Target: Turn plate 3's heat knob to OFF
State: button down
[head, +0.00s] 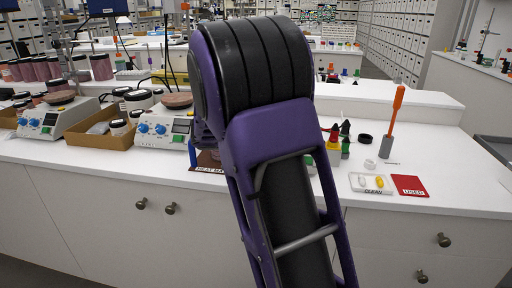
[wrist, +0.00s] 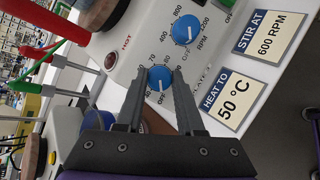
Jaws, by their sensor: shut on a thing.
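In the wrist view, my gripper (wrist: 159,76) has one finger on each side of a small blue heat knob (wrist: 159,78) and is shut on it. The knob sits on the white hot plate's front panel (wrist: 135,62), ringed by printed numbers and OFF. A pale mark on the knob appears to face the OFF print; its exact angle is hard to read. A second blue knob (wrist: 186,29), with an RPM scale, is above it. In the head view my purple arm hides the gripper and most of this plate.
Cards beside the panel read HEAT TO 50 °C (wrist: 232,100) and STIR AT 600 RPM (wrist: 265,38). A red HOT lamp (wrist: 111,60) is nearby. In the head view, two other hot plates (head: 50,119) (head: 160,131) stand left, with a cardboard tray (head: 118,142) between them.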

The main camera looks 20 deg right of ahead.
dwell(0.5)
jog(key=c, duration=0.5)
grip_release()
jog(key=p+v, duration=0.2)
jog(key=v, duration=1.5)
jog(key=shift+s+a+r, duration=0.1)
jog(key=shift+s+r, duration=0.05)
